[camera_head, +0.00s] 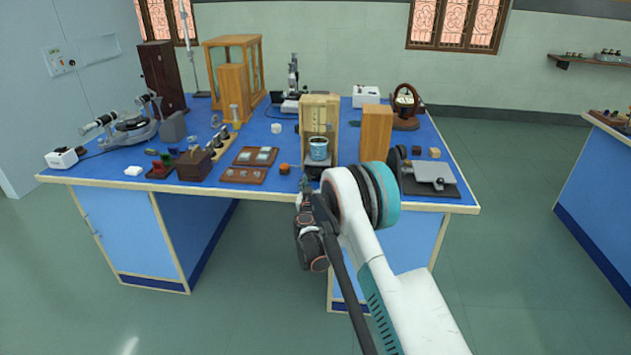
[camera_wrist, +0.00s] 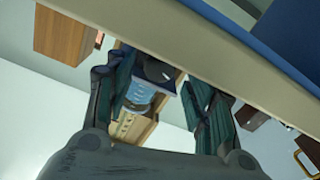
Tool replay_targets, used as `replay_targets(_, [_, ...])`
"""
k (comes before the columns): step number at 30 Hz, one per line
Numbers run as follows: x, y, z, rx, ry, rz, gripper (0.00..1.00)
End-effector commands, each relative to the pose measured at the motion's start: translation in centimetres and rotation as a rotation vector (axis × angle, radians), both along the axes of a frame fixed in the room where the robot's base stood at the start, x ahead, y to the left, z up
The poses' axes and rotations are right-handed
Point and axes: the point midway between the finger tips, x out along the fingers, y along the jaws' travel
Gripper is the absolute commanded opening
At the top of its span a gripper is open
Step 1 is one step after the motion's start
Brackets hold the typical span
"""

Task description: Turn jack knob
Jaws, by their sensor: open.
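A beaker of blue liquid (camera_head: 319,149) stands in the front of an upright wooden case (camera_head: 319,112) near the table's front edge. A dark jack (camera_head: 313,172) shows under the beaker, partly hidden behind my arm. My gripper (camera_head: 305,187) is at the table's front edge, just before the jack. In the wrist view, the picture is turned over; my gripper (camera_wrist: 160,75) is open with a finger on each side. The beaker (camera_wrist: 147,92) and the dark jack (camera_wrist: 153,67) show beyond and between the fingers. I cannot make out the knob clearly, or whether a finger touches it.
The blue table (camera_head: 266,203) is crowded. A wooden block (camera_head: 376,133) stands right of the case, and a dark base with a metal plate (camera_head: 432,180) lies farther right. Sample trays (camera_head: 243,175) lie left. The table edge (camera_wrist: 190,38) crosses close in the wrist view.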

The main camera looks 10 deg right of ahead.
Motion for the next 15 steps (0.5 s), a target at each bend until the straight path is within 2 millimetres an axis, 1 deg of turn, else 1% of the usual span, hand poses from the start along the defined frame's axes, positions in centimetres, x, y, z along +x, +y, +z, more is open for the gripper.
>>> replay_targets(3, [-2.3, 0.9, 0.0, 0.000, 0.000, 0.001, 0.49])
replay_targets(9, [-6.2, 2.1, 0.0, 0.000, 0.000, 0.001, 0.49])
replay_targets(12, [-7.7, 2.6, 0.0, 0.000, 0.000, 0.001, 0.49])
replay_targets(15, [-8.7, 2.9, 0.0, 0.000, 0.000, 0.001, 0.49])
